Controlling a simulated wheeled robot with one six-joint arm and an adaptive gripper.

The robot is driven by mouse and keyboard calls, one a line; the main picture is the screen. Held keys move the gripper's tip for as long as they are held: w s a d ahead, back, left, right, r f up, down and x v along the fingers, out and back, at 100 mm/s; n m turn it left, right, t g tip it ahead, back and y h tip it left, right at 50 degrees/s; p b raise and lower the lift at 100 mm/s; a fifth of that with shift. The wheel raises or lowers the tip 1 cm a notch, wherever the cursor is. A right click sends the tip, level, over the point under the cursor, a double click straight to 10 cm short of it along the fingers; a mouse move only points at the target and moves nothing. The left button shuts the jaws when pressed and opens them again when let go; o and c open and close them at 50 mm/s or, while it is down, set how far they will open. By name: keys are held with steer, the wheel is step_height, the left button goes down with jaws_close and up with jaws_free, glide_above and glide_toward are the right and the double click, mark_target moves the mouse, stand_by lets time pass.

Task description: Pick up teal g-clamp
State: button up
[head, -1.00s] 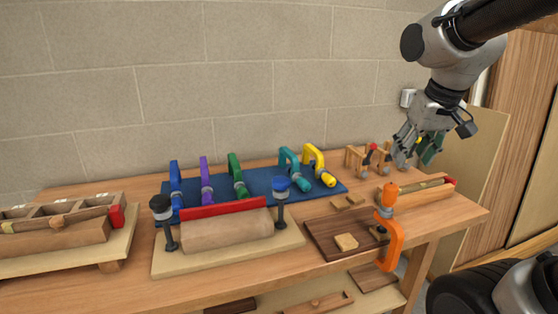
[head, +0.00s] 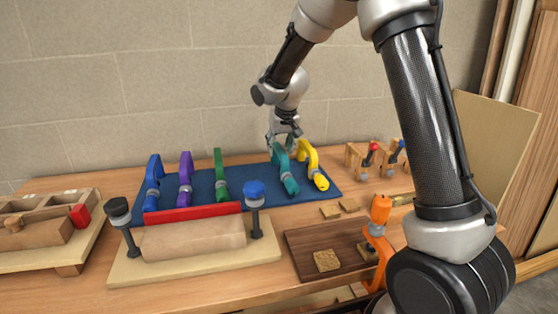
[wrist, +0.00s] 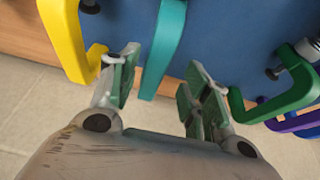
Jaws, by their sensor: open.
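The teal g-clamp (head: 286,170) lies on the blue mat (head: 234,188), between the green clamp and the yellow clamp. My gripper (head: 283,142) is at the back end of the teal clamp in the head view. In the wrist view the open gripper (wrist: 157,92) has its two green-padded fingers apart, with the teal clamp's frame (wrist: 165,48) running between them. The teal bar is closer to the left finger, and a gap shows on the right. I cannot tell whether either finger touches it.
The yellow clamp (head: 312,166) is close on the left finger's side (wrist: 64,38). The green clamp (head: 220,175) stands on the other side (wrist: 292,92). Purple (head: 186,180) and blue (head: 153,183) clamps lie further left. An orange clamp (head: 378,230) grips the dark board (head: 305,240) in front.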

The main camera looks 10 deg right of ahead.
mark_target(281, 150)
steer(key=x, duration=0.4)
steer(key=shift+d+f, duration=0.25)
steer(key=shift+d, duration=0.1)
jaws_close()
steer(key=shift+r, duration=0.1)
step_height(281, 150, up, 16)
stand_by(0.4)
